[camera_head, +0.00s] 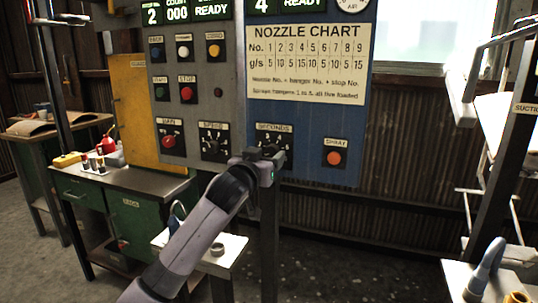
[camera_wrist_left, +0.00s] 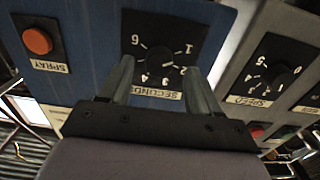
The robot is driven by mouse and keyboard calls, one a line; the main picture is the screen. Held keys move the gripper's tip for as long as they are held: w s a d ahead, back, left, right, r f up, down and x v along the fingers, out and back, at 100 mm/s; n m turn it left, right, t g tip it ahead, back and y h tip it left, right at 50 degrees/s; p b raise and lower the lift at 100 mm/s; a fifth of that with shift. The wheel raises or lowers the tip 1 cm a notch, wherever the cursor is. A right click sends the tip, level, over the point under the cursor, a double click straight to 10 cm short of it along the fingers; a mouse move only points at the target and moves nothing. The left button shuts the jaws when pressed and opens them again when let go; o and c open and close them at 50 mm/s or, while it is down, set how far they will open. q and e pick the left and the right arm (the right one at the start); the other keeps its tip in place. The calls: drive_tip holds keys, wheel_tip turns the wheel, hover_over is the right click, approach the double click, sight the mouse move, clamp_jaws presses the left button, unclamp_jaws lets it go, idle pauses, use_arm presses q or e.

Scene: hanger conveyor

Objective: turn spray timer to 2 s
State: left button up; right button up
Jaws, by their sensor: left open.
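The spray timer is the black dial labelled SECONDS (camera_head: 275,130) on the blue panel. In the left wrist view the dial plate (camera_wrist_left: 165,28) shows upside down, with numbers such as 1, 2, 3, 4 and 6 around a dark knob (camera_wrist_left: 158,59). The knob's pointer direction is too dark to tell. My left gripper (camera_head: 268,158) is in front of the dial's lower part and hides some of it in the head view. In the wrist view its two fingers (camera_wrist_left: 158,72) are open, one on each side of the knob, with no visible contact. My right gripper is not in view.
An orange SPRAY button (camera_head: 334,158) sits right of the dial. The SPEED dial (camera_head: 214,142) and red MAIN switch (camera_head: 169,141) are to its left. The NOZZLE CHART (camera_head: 306,63) is above. A small white table (camera_head: 228,256) stands below the panel.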

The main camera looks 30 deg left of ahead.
use_arm(q)
drive_tip(key=shift+x, duration=0.95)
drive_tip(key=c, duration=1)
drive_tip(key=shift+c, duration=0.2)
